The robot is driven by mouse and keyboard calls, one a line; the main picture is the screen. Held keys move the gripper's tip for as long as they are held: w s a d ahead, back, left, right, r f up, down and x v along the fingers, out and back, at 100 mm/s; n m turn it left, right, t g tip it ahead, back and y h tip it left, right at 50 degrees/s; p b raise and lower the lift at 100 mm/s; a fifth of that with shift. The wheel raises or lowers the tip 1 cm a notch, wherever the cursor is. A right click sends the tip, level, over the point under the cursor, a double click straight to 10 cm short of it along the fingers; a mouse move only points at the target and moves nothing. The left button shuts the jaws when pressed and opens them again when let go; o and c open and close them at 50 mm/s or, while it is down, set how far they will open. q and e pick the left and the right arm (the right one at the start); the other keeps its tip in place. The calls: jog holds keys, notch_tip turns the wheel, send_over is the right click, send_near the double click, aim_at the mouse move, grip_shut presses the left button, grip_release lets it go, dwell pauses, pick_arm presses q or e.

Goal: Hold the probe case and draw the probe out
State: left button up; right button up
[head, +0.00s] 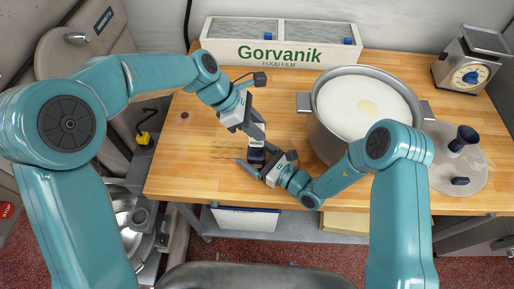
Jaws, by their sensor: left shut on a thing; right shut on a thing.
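The dark probe case (257,155) stands near the front edge of the wooden table, left of the big pot. My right gripper (256,163) reaches it from the lower right and is shut on it, one finger on each side. My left gripper (257,138) points down from above and is shut on the probe at the top of the case. The probe is mostly hidden by the fingers and is too small to make out, so I cannot tell how much of it sits in the case.
A large steel pot (316,134) with pale dough stands close on the right. A Gorvanik food film box (220,51) is at the back. A scale (466,75) and a round lid (446,178) are at the right. The table's left part (190,150) is clear.

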pick_arm(q)
jog(key=o, duration=0.3)
pick_arm(e)
jog(key=shift+f, duration=0.1)
pick_arm(q)
grip_shut()
jog(key=shift+r, duration=0.6)
jog(key=shift+r, duration=0.35)
jog(key=shift+r, duration=0.15)
jog(key=shift+r, duration=3.45)
pick_arm(e)
jog(key=o, duration=1)
